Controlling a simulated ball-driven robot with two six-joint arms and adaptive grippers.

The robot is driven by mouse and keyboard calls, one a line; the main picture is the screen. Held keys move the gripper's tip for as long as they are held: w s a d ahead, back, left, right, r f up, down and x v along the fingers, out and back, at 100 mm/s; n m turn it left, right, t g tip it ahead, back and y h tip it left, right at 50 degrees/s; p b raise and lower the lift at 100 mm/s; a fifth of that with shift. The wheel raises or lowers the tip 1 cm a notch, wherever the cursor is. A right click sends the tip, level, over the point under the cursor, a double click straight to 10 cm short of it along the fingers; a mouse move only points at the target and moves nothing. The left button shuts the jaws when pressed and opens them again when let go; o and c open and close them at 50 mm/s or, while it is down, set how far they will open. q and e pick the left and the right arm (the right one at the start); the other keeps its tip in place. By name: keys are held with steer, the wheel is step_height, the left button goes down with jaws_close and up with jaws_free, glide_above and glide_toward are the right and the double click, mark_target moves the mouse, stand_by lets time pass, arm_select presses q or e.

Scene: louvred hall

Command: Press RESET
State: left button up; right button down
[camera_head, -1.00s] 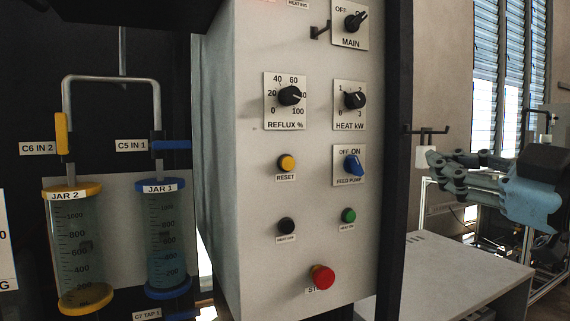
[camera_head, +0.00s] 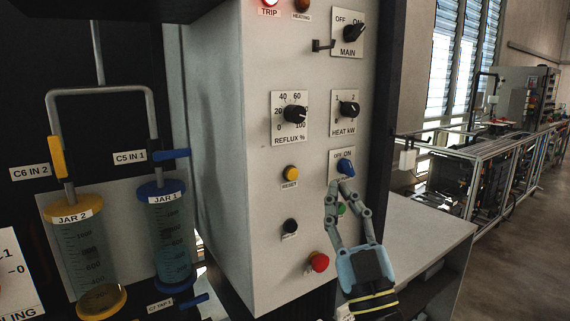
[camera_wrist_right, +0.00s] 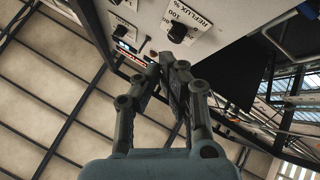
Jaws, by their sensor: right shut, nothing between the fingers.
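The yellow RESET button (camera_head: 291,173) sits on the pale control panel (camera_head: 262,235), with its label just beneath it. My right gripper (camera_head: 340,188) is in front of the panel, to the right of the button, with its fingers pointing up. My left gripper is out of view.
The REFLUX knob (camera_head: 295,114) and HEAT knob (camera_head: 349,109) are above, with the MAIN switch (camera_head: 354,33) higher. A black button (camera_head: 290,226) and red stop button (camera_head: 318,262) are below. Two jars, JAR 1 (camera_head: 172,235) and JAR 2 (camera_head: 85,255), stand left.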

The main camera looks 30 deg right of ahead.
mark_target(292, 174)
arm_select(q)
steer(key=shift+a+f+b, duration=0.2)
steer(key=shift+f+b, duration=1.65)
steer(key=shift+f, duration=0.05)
arm_select(e)
steer(key=shift+w+a, duration=0.15)
steer(key=shift+w, duration=1.35)
steer(key=shift+w+a, duration=0.15)
steer(key=shift+w, duration=1.35)
steer(key=shift+w+a, duration=0.15)
steer(key=shift+w, duration=1.35)
steer(key=shift+w, duration=0.15)
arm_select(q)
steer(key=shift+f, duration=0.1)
arm_select(e)
steer(key=shift+w, duration=0.25)
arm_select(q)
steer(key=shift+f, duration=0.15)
arm_select(e)
steer(key=shift+w, duration=0.4)
steer(key=shift+s, duration=0.1)
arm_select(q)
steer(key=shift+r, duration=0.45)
arm_select(e)
steer(key=shift+s, duration=0.75)
arm_select(q)
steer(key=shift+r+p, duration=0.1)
steer(key=shift+p, duration=0.2)
